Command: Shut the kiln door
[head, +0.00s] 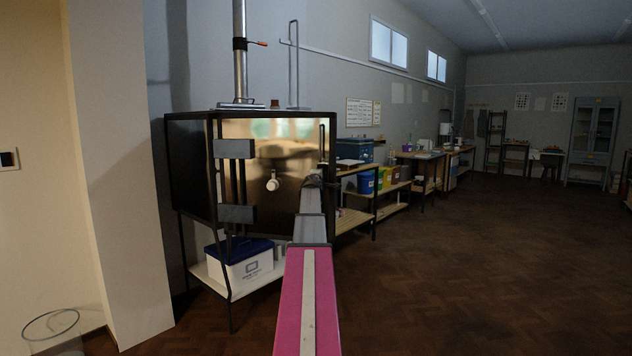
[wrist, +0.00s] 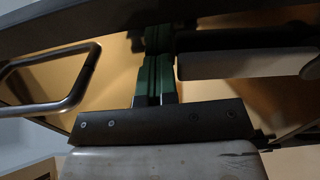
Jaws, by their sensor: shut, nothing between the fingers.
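The kiln (head: 190,165) is a dark-framed box on a stand, at left of centre in the head view. Its brassy, shiny door (head: 285,150) lies across the front, with grey hinge blocks (head: 235,149) at its left edge and a pale round knob (head: 272,184) in the middle. I cannot tell if a small gap is left at its right edge. A vertical bar handle (head: 322,145) is near that edge; a bent metal handle also shows in the wrist view (wrist: 82,82). My gripper (head: 318,178) is in front of the door's right part. Its green fingers (wrist: 154,75) are together and empty; contact is unclear.
A white box with a blue lid (head: 245,264) sits on the shelf under the kiln. Benches with coloured tubs (head: 366,182) run along the wall to the right. A wall corner (head: 120,180) stands close at left. The wooden floor (head: 480,260) on the right is clear.

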